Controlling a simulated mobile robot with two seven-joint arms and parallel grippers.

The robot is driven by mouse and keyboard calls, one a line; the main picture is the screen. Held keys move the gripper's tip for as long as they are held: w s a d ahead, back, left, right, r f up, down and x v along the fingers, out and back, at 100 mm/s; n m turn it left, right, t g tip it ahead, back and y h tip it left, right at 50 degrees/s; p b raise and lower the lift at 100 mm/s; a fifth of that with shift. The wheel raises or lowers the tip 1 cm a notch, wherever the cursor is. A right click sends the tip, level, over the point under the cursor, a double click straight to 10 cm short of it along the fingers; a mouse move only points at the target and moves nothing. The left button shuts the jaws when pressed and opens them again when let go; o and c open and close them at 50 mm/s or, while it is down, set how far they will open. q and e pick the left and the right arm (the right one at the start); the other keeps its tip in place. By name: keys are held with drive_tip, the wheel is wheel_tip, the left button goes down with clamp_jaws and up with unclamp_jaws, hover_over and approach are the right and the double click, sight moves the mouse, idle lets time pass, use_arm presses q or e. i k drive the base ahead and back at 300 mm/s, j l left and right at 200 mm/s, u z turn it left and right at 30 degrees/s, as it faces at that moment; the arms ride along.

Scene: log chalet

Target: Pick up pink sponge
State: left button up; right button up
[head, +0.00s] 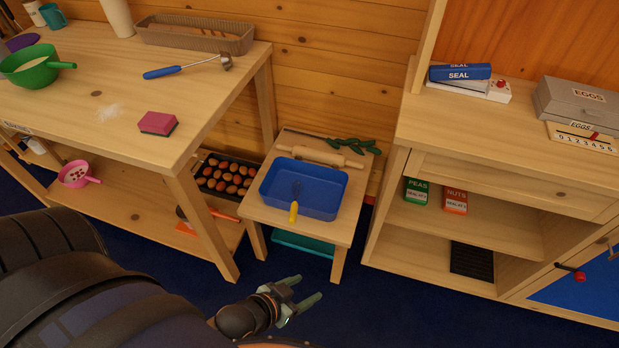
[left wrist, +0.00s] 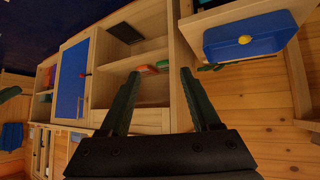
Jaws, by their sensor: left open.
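The pink sponge (head: 158,123) has a dark underside and lies flat on the wooden table (head: 60,130) at the left, near its front right corner. My left gripper (head: 303,294) is open and empty, low over the dark blue floor, to the right of the table and well below the sponge. In the left wrist view my left gripper (left wrist: 161,98) shows its two fingers spread with nothing between them. The sponge is not in the left wrist view. My right gripper is not in view.
A small stool (head: 342,228) holds a blue tub (head: 325,202) and a rolling pin (head: 320,154). A shelf unit (head: 470,140) stands right. Tabletop around the sponge is mostly clear.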

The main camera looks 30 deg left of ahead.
sight(159, 124)
drive_tip(key=j+u, duration=0.15)
drive_tip(key=u, duration=1.8)
drive_tip(key=i+j+z, duration=0.15)
drive_tip(key=j, duration=0.15)
drive_tip(key=i+j+z, duration=0.15)
drive_tip(key=j, duration=0.2)
drive_tip(key=i+j+z, duration=0.15)
drive_tip(key=j, duration=0.2)
drive_tip(key=i+j+z, duration=0.15)
drive_tip(key=j, duration=0.2)
